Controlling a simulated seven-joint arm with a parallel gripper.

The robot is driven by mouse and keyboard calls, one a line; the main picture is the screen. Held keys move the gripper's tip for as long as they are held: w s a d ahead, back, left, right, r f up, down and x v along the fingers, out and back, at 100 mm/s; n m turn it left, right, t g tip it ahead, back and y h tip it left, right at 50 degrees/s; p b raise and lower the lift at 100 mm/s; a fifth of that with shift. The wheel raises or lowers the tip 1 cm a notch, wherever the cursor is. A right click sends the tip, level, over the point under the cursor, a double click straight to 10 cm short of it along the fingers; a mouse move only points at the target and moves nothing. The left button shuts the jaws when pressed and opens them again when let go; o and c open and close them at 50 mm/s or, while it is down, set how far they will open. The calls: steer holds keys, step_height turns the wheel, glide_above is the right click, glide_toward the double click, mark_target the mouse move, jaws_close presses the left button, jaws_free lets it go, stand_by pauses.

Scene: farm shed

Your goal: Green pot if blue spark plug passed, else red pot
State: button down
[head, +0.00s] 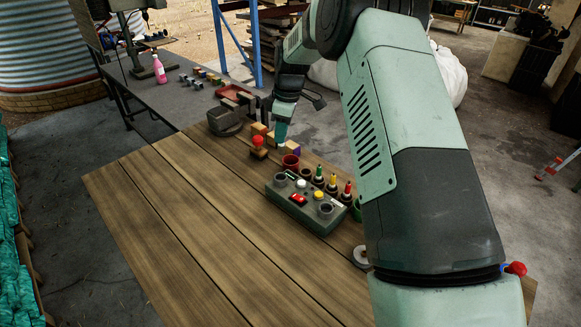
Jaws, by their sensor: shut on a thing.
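My gripper (281,136) is above the far end of the wooden table, just behind the red pot (291,162). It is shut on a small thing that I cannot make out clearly. A grey tester box (283,203) stands in front of the pot, with a red patch and a yellow button on top. Behind it is a row of spark plugs: green-topped (319,172), yellow-topped (332,181) and red-topped (347,188). I see no blue spark plug clearly. A green thing (356,211), perhaps the green pot, is mostly hidden by my arm.
A red-knobbed object (258,142) and small coloured blocks (293,148) stand near my gripper. A metal ring (361,256) lies close to my arm. The left and front of the wooden table (190,220) are clear.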

steer(key=w+d+f+m+t, duration=0.1)
steer(key=w+d+m, duration=0.1)
steer(key=w+m, duration=0.25)
steer(key=w+d+f+m, duration=0.1)
steer(key=w+d+m, duration=0.2)
steer(key=w, duration=0.2)
steer(key=shift+m+h, duration=0.25)
steer(key=shift+h, duration=0.05)
steer(key=shift+a+f, duration=0.2)
steer(key=shift+f, duration=2.65)
steer(key=c, duration=1)
jaws_free()
steer(key=r, duration=0.3)
steer(key=s+r, duration=0.1)
steer(key=r, duration=0.3)
steer(key=d+r, duration=0.1)
steer(key=r, duration=0.2)
steer(key=shift+s+r, duration=0.2)
steer(key=shift+r, duration=0.15)
